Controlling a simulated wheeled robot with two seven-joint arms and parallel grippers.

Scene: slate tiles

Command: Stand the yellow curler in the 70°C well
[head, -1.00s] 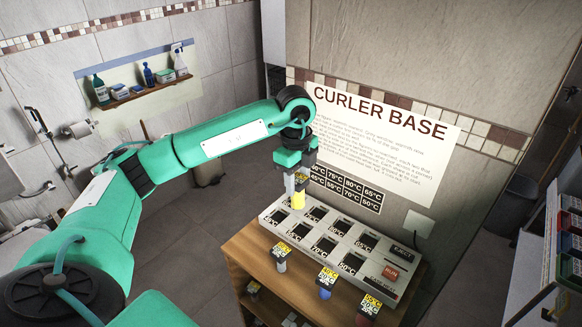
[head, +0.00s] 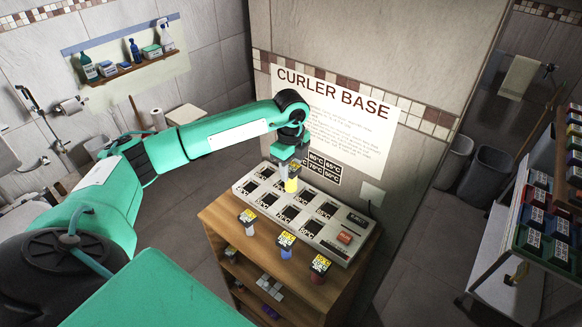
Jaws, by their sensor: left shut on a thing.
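My left gripper (head: 290,166) is shut on the yellow curler (head: 291,185), which hangs roughly upright, yellow end down. It is over the grey curler base (head: 352,247), in front of the back row of wells as I see it. Whether its lower end touches the base I cannot tell. The base has two rows of dark square wells. The 70°C well (head: 291,213) appears to be third from the left in the front row, looks empty, and lies below the curler in the picture. My right gripper is not in view.
A grey curler (head: 248,227), a blue one (head: 286,251) and a red one (head: 317,273) stand along the front of the wooden cabinet top (head: 222,212). A wall with a poster (head: 335,115) rises close behind the base. A red RUN button (head: 345,238) is at its right end.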

